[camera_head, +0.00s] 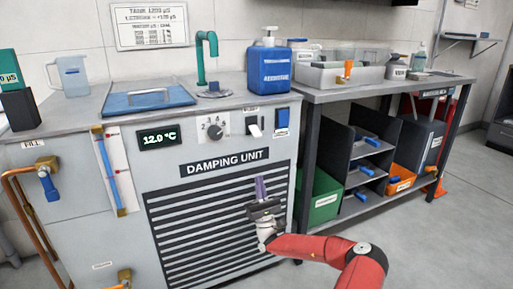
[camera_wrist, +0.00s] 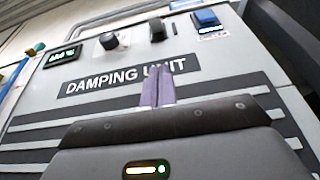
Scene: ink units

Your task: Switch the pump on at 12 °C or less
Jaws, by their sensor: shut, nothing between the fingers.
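The grey damping unit (camera_head: 215,143) stands at the left, with a dark display (camera_head: 159,137) that reads 12.0 °C in green. To the display's right are a round black knob (camera_head: 214,131), a pale switch or lever (camera_head: 255,127) and a blue switch (camera_head: 282,118) in a frame. Their small labels are too blurred to tell which is the pump's. My gripper (camera_head: 260,188) is shut and empty in front of the slatted grille, below the switches. In the wrist view its purple fingers (camera_wrist: 156,90) overlap the panel lettering, below the blue switch (camera_wrist: 206,19) and knob (camera_wrist: 109,40).
A FILL valve (camera_head: 47,181) with a blue handle is at the left. A bench (camera_head: 390,88) with shelves stands close to the unit's right.

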